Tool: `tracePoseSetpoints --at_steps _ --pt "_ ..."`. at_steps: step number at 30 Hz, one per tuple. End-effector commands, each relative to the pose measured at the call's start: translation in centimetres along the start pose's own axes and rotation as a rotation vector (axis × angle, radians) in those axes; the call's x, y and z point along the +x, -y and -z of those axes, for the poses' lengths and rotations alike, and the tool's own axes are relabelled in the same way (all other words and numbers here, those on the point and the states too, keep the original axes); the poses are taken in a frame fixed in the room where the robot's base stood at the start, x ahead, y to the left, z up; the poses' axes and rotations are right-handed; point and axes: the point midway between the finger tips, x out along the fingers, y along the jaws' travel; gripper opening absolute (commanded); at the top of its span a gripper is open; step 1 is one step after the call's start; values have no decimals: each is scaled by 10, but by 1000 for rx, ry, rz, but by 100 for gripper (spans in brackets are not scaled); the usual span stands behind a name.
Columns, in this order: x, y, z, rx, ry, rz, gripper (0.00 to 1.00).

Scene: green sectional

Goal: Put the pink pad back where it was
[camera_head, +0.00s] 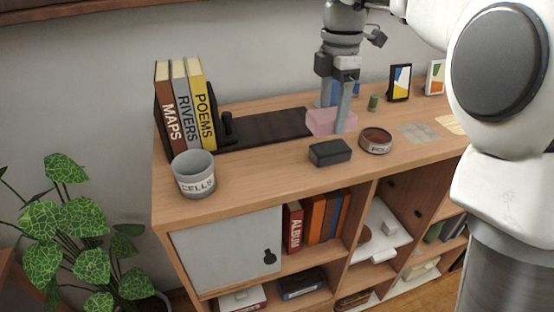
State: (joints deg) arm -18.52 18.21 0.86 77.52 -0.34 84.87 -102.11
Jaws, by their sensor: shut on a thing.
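The pink pad (322,121) is a pale pink block at the back middle of the wooden cabinet top, by the right end of a dark brown strip. My gripper (343,128) points down over it, its fingers at the pad's right part. It is shut on the pad. One finger partly covers the pad. I cannot tell whether the pad's underside touches the top.
A black box (330,152) and a round tin (375,141) stand just in front. The dark strip (262,130) lies left, beyond it upright books (185,110) and a grey cup (194,174). A green cylinder (373,103) and a picture frame (399,83) stand right.

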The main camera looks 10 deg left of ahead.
Motion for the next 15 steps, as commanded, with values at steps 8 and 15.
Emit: tracePoseSetpoints --at_steps 8,15 --pt "13 -5 24 -6 -1 -10 23" --pt "46 -18 78 -7 0 -8 23"
